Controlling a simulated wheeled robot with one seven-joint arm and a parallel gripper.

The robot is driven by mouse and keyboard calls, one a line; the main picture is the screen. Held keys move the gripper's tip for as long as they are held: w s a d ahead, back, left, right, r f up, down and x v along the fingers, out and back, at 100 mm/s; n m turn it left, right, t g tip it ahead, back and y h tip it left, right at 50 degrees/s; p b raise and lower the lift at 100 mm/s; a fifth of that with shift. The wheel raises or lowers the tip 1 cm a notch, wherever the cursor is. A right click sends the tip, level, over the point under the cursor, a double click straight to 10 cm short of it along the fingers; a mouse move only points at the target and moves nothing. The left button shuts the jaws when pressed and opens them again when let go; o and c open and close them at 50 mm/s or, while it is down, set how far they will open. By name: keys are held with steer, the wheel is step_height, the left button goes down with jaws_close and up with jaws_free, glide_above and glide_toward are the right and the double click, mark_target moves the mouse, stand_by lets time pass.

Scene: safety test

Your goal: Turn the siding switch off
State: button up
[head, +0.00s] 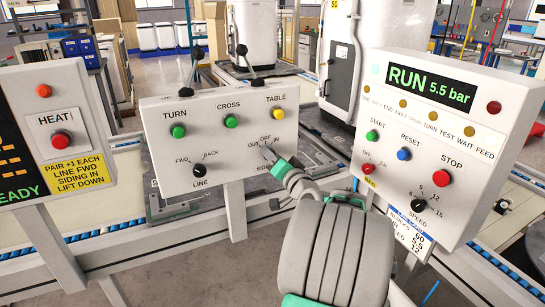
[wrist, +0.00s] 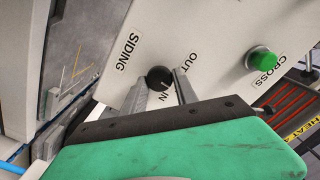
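The siding switch is a black knob (wrist: 160,78) on the white sloped panel (head: 215,165), by the labels SIDING, OUT and IN in the wrist view. My gripper (head: 272,158) reaches to the lower right of that panel and hides the knob in the head view, where OUT, OFF and IN show around the spot. In the wrist view the two grey fingers of my gripper (wrist: 160,88) stand apart, one on each side of the knob. The right finger seems to leave a small gap; contact on the left is unclear. I cannot tell where the knob's pointer stands.
The same panel has a green TURN button (head: 178,130), a green CROSS button (head: 231,121), a yellow TABLE button (head: 278,113) and a black LINE knob (head: 200,171). A panel reading RUN 5.5 bar (head: 430,85) stands close right. A HEAT panel (head: 58,130) stands left.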

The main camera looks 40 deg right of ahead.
steer(key=o, duration=0.4)
steer(key=shift+c, duration=0.2)
steer(key=v, duration=0.7)
steer(key=shift+s+a, duration=0.2)
steer(key=shift+s, duration=0.2)
steer(key=w+a+r+n+g+y+p, duration=0.1)
steer(key=w+a+n+g+y+p, duration=0.25)
steer(key=a+p, duration=0.55)
steer(key=w+a+r+n+g+y+p, duration=0.25)
steer(key=a+n+g+p, duration=0.2)
steer(key=a, duration=0.95)
steer(key=s+a+r+n+g+p, duration=0.2)
steer(key=s+a+g+p, duration=0.1)
steer(key=s, duration=0.5)
steer(key=s+a+r+n+g+h+p, duration=0.1)
steer(key=s+a+r+n+g+p, duration=0.1)
steer(key=s+a+p, duration=0.3)
steer(key=s+a+g, duration=0.1)
steer(key=s+a, duration=0.2)
steer(key=shift+p, duration=0.35)
